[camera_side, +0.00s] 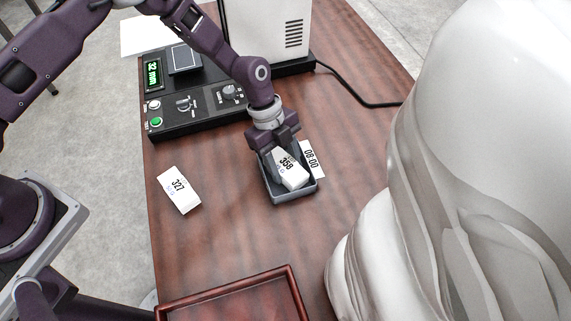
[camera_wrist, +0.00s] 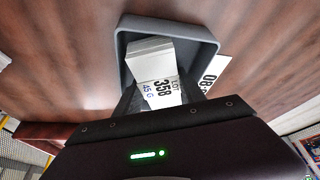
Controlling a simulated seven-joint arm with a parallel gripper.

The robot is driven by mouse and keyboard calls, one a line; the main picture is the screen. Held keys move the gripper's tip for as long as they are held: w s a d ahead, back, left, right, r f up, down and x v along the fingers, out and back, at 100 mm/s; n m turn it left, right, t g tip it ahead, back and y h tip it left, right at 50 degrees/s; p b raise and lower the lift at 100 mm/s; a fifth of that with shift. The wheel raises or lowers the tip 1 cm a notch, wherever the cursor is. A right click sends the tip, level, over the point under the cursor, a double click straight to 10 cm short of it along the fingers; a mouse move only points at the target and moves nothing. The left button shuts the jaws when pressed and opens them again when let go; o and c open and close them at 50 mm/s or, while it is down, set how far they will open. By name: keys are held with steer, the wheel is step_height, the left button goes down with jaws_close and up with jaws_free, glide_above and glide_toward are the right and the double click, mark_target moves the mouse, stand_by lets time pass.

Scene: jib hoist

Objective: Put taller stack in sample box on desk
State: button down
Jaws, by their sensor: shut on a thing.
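A white stack labelled 358 (camera_side: 291,173) is between the fingers of my gripper (camera_side: 278,163), which is shut on it. The stack is tilted and is over or inside a small dark grey tray (camera_side: 299,197). In the wrist view the stack (camera_wrist: 153,65) shows within the grey tray's walls (camera_wrist: 172,24); whether it touches the tray floor I cannot tell. Another white stack labelled 327 (camera_side: 179,190) lies on the desk (camera_side: 230,235) to the left of the tray. The fingers partly hide the 358 stack.
A white card reading 08:00 (camera_side: 313,158) lies by the tray's right side. A black control panel (camera_side: 190,100) and a white machine (camera_side: 268,30) stand behind. A red-brown wooden tray (camera_side: 235,298) is at the front. A large pale draped shape (camera_side: 470,170) fills the right.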

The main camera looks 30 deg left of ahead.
steer(key=shift+f, duration=0.2)
steer(key=c, duration=1)
jaws_free()
steer(key=shift+o, duration=0.2)
steer(key=a+r+n+t+y, duration=0.15)
steer(key=a+r, duration=0.25)
steer(key=r, duration=0.4)
steer(key=a+r+n, duration=0.2)
steer(key=a+r, duration=0.1)
steer(key=r, duration=0.5)
steer(key=a+r+n+t+y, duration=0.1)
steer(key=a+r, duration=0.3)
steer(key=r, duration=0.4)
steer(key=s+a+r+n+t+y, duration=0.1)
steer(key=s+a+r+n+t, duration=0.1)
steer(key=s+a+r+n, duration=0.55)
steer(key=s+a+r+n+t, duration=0.1)
steer(key=s+a+r+n, duration=0.1)
steer(key=s+n, duration=0.3)
steer(key=s+a+r+n+t, duration=0.2)
steer(key=s+n, duration=0.3)
steer(key=s, duration=0.5)
steer(key=shift+s+r+y, duration=0.35)
steer(key=shift+s+r, duration=0.05)
steer(key=shift+r, duration=0.35)
